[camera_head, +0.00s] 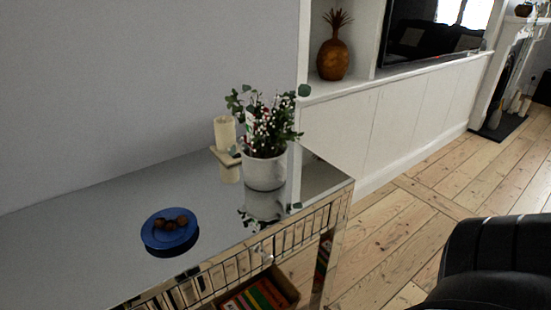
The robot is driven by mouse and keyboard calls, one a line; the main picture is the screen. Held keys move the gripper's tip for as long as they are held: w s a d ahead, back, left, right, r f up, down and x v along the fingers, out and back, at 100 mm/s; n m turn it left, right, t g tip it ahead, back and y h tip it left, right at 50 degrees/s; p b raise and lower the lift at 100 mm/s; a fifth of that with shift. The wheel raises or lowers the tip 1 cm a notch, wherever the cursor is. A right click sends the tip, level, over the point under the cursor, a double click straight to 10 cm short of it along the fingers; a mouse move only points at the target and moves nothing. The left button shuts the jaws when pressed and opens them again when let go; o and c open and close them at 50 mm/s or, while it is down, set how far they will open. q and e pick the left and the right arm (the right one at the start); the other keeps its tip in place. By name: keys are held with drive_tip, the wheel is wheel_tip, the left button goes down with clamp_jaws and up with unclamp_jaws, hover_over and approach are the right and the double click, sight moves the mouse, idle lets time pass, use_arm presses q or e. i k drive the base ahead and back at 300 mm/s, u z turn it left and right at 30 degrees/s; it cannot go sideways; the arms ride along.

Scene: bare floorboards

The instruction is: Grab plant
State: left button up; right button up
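The plant (262,128) has green leaves and small white flowers. It stands upright in a white round pot (264,172) near the right end of a glossy, mirror-like console table (90,235). The pot and some leaves are reflected in the table top. Neither of my grippers shows in the head view, so nothing is seen touching the plant or its pot.
A cream candle (224,132) on a holder stands close behind the pot, to its left. A blue plate (170,229) with brown balls lies nearer on the table. A black padded shape (500,255) fills the lower right. Open floorboards (400,220) lie right of the table.

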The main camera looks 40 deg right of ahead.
sight(264, 154)
drive_tip(key=z, duration=1.1)
drive_tip(key=k, duration=0.6)
drive_tip(key=z, duration=1.3)
drive_tip(key=i, duration=1.15)
drive_tip(key=u, duration=1.75)
